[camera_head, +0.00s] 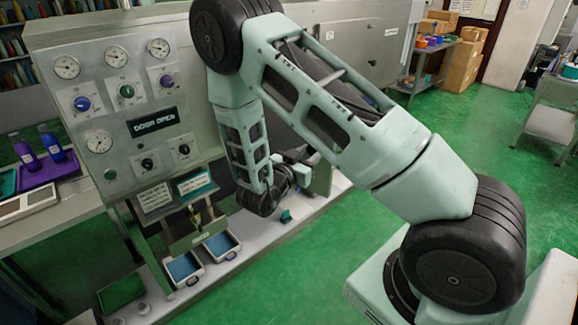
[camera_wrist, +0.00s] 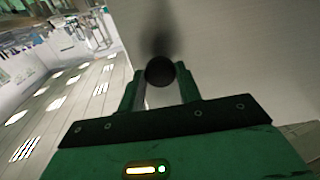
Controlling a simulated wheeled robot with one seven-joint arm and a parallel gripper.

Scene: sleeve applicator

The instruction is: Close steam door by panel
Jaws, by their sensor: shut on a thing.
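The control panel (camera_head: 110,110) is the grey face at the left of the machine in the head view. Its display (camera_head: 153,122) reads "DOOR OPEN". Around it are dials and knobs, among them a blue knob (camera_head: 81,103), a green knob (camera_head: 126,90), a purple knob (camera_head: 166,81) and two black knobs (camera_head: 147,163). My gripper (camera_wrist: 160,82) is green in the wrist view, with its fingers shut on a dark round knob (camera_wrist: 159,70) against a pale surface. In the head view my arm hides most of the gripper and that knob. I cannot make out the steam door for certain.
A long grey machine body (camera_head: 370,45) extends right behind my arm. Blue-lined trays (camera_head: 184,267) stand below the panel. Carts and cardboard boxes (camera_head: 464,60) stand at the back right. The green floor between is clear.

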